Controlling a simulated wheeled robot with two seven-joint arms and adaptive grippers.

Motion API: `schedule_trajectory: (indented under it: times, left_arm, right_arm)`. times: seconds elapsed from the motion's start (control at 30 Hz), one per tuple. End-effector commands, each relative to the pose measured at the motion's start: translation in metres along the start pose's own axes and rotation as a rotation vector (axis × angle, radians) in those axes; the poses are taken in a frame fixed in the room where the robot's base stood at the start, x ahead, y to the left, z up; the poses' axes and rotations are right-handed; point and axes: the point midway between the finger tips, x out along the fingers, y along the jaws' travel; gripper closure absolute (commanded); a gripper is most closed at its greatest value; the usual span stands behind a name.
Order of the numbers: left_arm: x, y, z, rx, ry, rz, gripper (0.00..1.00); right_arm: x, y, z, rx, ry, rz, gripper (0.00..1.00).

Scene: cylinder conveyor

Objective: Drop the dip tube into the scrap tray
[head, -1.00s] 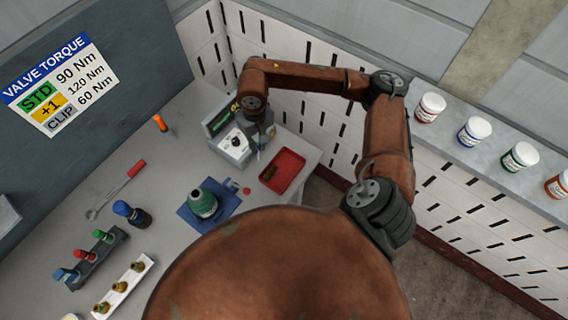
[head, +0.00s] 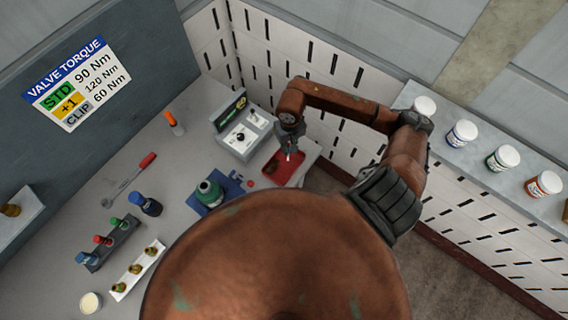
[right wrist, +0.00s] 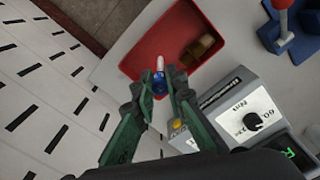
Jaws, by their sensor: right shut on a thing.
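My right gripper (head: 289,146) hangs over the red scrap tray (head: 294,173). In the right wrist view, my right gripper (right wrist: 160,88) is shut on the dip tube (right wrist: 160,67), which shows a blue part between the fingers and a pale, rounded end past the fingertips. The pale end of the tube (head: 288,156) also shows below the fingers in the head view. In the right wrist view, the tube lies in front of the open scrap tray (right wrist: 160,35); its height above the tray floor is hard to tell. My left gripper is not in view.
A brown block-like piece (right wrist: 198,48) lies in the tray. A grey tester with a dial (head: 240,137) stands beside the tray. A white perforated wall (head: 335,120) rises behind.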

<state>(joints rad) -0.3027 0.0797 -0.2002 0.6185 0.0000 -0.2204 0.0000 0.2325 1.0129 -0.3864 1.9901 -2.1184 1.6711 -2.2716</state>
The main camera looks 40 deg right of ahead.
Motion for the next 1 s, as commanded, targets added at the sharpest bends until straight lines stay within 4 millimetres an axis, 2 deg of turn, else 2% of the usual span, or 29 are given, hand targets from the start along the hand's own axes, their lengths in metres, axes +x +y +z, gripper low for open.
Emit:
schedule_trajectory:
  times: [0.2, 0.57, 0.6, 0.87, 1.0]
  left_arm:
    - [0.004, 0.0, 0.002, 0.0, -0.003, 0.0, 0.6]
    - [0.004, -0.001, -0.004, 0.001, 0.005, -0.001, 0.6]
    - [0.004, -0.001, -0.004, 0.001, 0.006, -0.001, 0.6]
    - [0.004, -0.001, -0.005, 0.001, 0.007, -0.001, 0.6]
    - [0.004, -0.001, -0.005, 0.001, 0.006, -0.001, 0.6]
  right_arm:
    - [0.017, 0.0, 0.0, 0.0, -0.001, -0.001, 1.0]
    - [0.02, 0.0, 0.0, -0.001, 0.001, 0.0, 1.0]
    - [0.02, 0.0, 0.0, -0.001, 0.001, 0.0, 0.85]
    - [0.02, 0.0, 0.0, 0.0, 0.001, 0.0, 0.68]
    - [0.02, 0.0, 0.0, 0.0, 0.001, 0.0, 0.68]
